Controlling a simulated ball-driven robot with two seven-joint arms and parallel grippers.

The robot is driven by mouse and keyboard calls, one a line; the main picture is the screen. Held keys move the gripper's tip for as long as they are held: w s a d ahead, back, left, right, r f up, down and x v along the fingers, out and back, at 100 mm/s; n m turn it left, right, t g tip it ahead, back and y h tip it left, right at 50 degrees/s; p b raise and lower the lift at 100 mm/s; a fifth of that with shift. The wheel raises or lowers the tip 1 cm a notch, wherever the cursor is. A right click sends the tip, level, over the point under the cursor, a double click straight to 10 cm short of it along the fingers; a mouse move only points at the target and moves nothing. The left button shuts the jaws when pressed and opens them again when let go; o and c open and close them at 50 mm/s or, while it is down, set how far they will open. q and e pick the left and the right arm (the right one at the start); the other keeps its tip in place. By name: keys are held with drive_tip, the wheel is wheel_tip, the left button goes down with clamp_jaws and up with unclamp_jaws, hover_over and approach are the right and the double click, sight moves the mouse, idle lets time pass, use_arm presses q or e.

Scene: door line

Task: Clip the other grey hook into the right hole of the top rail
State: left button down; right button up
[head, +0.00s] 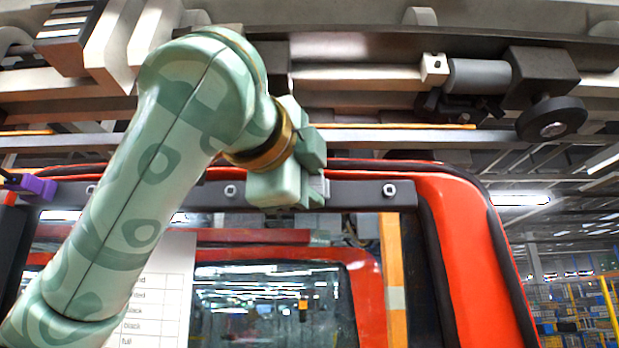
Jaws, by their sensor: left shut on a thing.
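The top rail (355,195) is a dark bar across the top of the red door frame. Its right hole (389,190) shows as a light ring near the rail's right end, with nothing in it. My left gripper (316,182) is in front of the rail, left of the right hole, and shut on the grey hook. Only a small grey bit of the hook (320,187) shows between the fingers; the rest is hidden by the gripper. I cannot tell whether the hook touches the rail. My right gripper is not in view.
More rings (231,190) sit along the rail to the left. A purple piece (38,187) is at the rail's far left. A printed sheet (165,290) hangs below, partly behind my arm. The red door frame (465,250) curves down on the right. Overhead beams run above.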

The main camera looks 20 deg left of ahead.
use_arm(q)
drive_tip(key=shift+w+a, duration=0.25)
drive_tip(key=shift+w, duration=0.35)
idle(0.3)
drive_tip(key=c, duration=1)
unclamp_jaws()
drive_tip(key=shift+c, duration=0.2)
drive_tip(key=s+a+b, duration=0.1)
drive_tip(key=s+b, duration=0.6)
drive_tip(key=s, duration=0.9)
drive_tip(key=shift+a+b, duration=0.3)
drive_tip(key=shift+a, duration=0.1)
drive_tip(key=shift+s, duration=0.25)
